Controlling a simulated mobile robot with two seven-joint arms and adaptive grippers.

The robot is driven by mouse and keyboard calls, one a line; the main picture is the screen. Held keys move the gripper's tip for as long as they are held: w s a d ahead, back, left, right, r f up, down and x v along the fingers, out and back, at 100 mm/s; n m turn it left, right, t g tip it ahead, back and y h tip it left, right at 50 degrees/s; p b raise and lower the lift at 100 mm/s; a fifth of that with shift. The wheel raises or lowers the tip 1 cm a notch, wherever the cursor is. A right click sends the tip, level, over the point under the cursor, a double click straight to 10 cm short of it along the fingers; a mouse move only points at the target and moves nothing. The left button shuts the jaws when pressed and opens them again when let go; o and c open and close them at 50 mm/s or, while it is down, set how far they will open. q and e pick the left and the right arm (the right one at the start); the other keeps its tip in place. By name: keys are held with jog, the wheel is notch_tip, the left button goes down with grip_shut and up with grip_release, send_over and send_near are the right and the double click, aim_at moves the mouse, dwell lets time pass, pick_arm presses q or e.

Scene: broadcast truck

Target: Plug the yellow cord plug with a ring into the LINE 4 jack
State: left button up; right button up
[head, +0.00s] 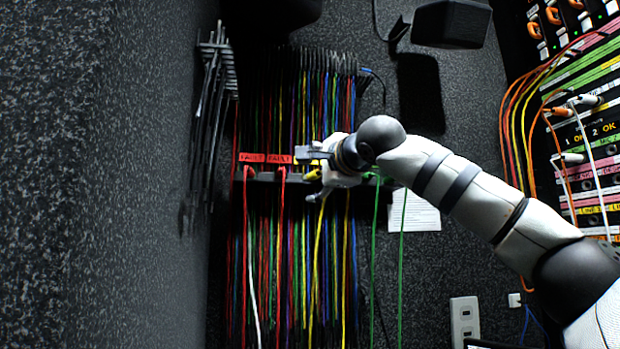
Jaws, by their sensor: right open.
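My right gripper (312,174) is at the cord rack in the middle of the view, its fingers pointing left. It is open. A yellow plug (313,175) shows between or just beside its fingers; I cannot tell whether they touch it, and any ring on it is too small to make out. A yellow cord (318,245) hangs below the gripper. The jack panel (592,165) stands at the right edge, partly cut off and partly behind my arm. Its labels are mostly too small to read, and I cannot pick out LINE 4. My left gripper is not in view.
Many coloured cords hang from the rack (262,176) around the gripper. Two red FAULT tags (252,158) are left of it. Green cords (375,240) hang to its right. Orange and yellow cords (508,110) loop beside the panel. A dark carpeted wall (100,180) fills the left.

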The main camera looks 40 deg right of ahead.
jog(key=v, duration=1.1)
jog(key=shift+w+r, duration=0.1)
